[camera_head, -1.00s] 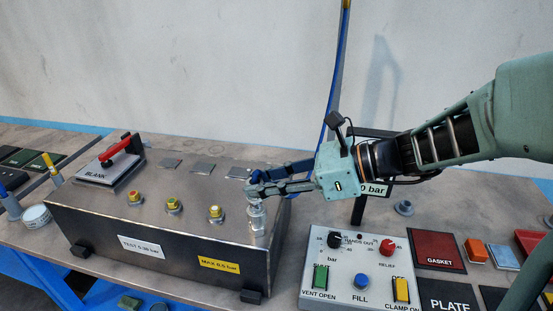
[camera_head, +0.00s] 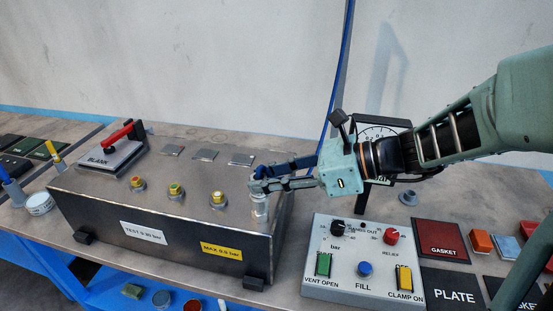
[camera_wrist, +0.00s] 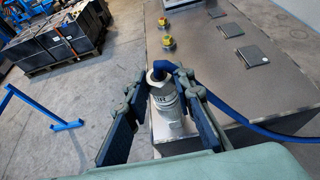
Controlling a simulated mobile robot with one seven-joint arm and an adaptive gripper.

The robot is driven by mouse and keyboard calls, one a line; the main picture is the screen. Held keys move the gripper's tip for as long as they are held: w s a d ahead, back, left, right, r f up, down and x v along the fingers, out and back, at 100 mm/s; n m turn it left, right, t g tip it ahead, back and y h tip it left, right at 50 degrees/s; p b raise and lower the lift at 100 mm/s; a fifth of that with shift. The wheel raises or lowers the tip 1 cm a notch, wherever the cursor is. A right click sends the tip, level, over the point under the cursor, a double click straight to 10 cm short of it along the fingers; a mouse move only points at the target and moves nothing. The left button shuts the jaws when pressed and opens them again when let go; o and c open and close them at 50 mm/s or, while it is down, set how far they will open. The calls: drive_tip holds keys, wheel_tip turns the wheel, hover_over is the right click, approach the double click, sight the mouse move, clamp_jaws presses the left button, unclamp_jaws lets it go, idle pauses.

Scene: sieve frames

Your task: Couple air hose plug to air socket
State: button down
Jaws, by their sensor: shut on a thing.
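The air hose plug (camera_wrist: 165,95) is a pale grey cylinder with lettering ending in "IR" and a blue hose (camera_wrist: 255,128) at its top. My gripper (camera_head: 258,186) is shut on the plug; in the wrist view its two fingers (camera_wrist: 165,110) stand on either side of it. In the head view a grey upright cylinder (camera_head: 261,210) shows below the fingertips, at the right end of the metal box. The socket is not clearly distinguishable there. I cannot tell whether the plug is seated.
The blue hose rises in front of the wall.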

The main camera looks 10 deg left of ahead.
drive_tip(key=shift+f, duration=0.1)
drive_tip(key=c, duration=1.6)
unclamp_jaws()
drive_tip(key=v, duration=1.2)
drive_tip(key=shift+w, duration=0.1)
